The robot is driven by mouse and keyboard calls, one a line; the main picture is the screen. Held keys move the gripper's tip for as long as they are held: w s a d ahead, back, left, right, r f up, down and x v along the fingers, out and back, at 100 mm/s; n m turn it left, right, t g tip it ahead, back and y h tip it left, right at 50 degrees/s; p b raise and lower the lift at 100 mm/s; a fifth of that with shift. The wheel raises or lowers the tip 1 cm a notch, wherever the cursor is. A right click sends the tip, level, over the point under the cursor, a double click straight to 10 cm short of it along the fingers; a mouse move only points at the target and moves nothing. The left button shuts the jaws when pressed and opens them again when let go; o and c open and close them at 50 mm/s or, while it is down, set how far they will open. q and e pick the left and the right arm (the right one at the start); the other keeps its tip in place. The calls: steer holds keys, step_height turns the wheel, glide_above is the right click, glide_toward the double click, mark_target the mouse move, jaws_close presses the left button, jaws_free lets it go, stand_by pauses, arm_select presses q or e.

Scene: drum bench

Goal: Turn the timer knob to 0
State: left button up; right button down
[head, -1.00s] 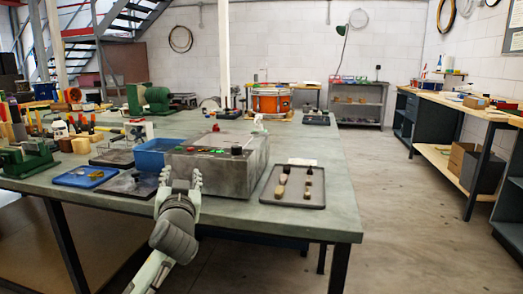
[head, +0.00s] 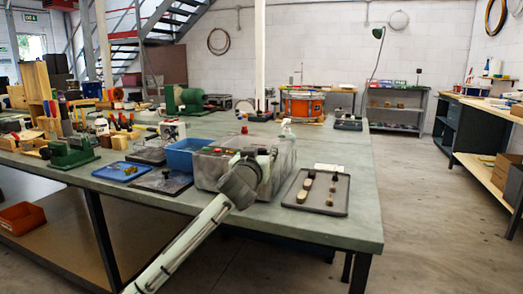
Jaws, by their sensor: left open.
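The grey control box (head: 207,172) stands on the green-topped bench (head: 335,228) near its front edge. My left arm reaches up from the lower left across the front of the box. My left gripper (head: 262,153) is open at the upper right part of the box, over its top panel. The timer knob cannot be made out now; the gripper and wrist cover the area of the panel where a dark knob showed before. Whether the fingers touch the knob cannot be told. My right gripper is not in view.
A dark tray (head: 338,207) with several small pieces lies right of the box. A blue bin (head: 185,155) stands to its left, with a blue tray (head: 121,172) farther left. A small red object (head: 244,130) and a spray bottle (head: 286,129) stand behind.

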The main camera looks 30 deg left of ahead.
arm_select(q)
steer(key=shift+w+a, duration=0.1)
steer(key=shift+w, duration=0.15)
steer(key=shift+c, duration=0.2)
jaws_close()
